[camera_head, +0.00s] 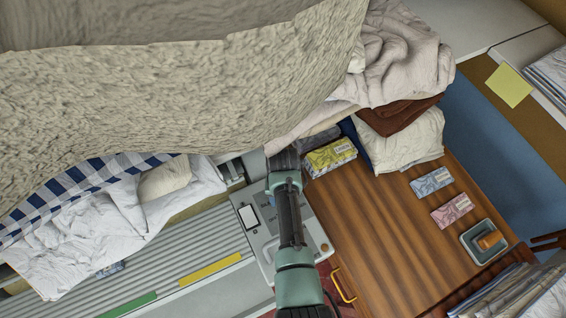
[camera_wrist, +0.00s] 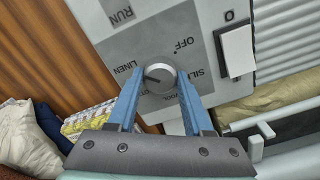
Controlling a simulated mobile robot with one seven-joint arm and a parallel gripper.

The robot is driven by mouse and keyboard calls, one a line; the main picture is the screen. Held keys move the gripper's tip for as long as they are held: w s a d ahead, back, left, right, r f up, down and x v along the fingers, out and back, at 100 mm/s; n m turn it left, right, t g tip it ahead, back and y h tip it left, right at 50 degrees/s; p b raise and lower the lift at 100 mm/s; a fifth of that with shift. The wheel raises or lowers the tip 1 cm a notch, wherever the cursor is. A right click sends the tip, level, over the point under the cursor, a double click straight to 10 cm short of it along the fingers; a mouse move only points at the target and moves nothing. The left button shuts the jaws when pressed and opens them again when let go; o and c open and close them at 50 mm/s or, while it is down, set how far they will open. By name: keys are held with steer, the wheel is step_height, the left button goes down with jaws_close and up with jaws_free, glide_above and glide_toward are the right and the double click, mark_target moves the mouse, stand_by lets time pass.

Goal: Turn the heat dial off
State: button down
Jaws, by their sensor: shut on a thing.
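The heat dial (camera_wrist: 160,78) is a round grey knob on the light control panel (camera_wrist: 190,35), seen in the wrist view. Labels OFF, LINEN and SILK are printed around it, with others partly covered. A dark mark on the knob points left, towards the LINEN side and away from OFF. My gripper (camera_wrist: 160,73) has its two blue fingers on either side of the knob, shut on it. In the head view the panel (camera_head: 247,216) is seen from above; my arm hides the dial.
A white rocker switch (camera_wrist: 238,50) is right of the dial, and RUN is printed at upper left. The wooden table (camera_head: 370,230) bears a yellow LINEN packet (camera_head: 330,156), other small packets and folded cloths. A large beige fabric (camera_head: 180,100) covers much of the head view.

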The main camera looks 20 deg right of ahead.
steer(key=n, duration=1.1)
steer(key=shift+n, duration=1.8)
steer(key=shift+c, duration=1.5)
jaws_free()
steer(key=shift+r, duration=0.15)
step_height(320, 180, up, 13)
steer(key=shift+b, duration=0.3)
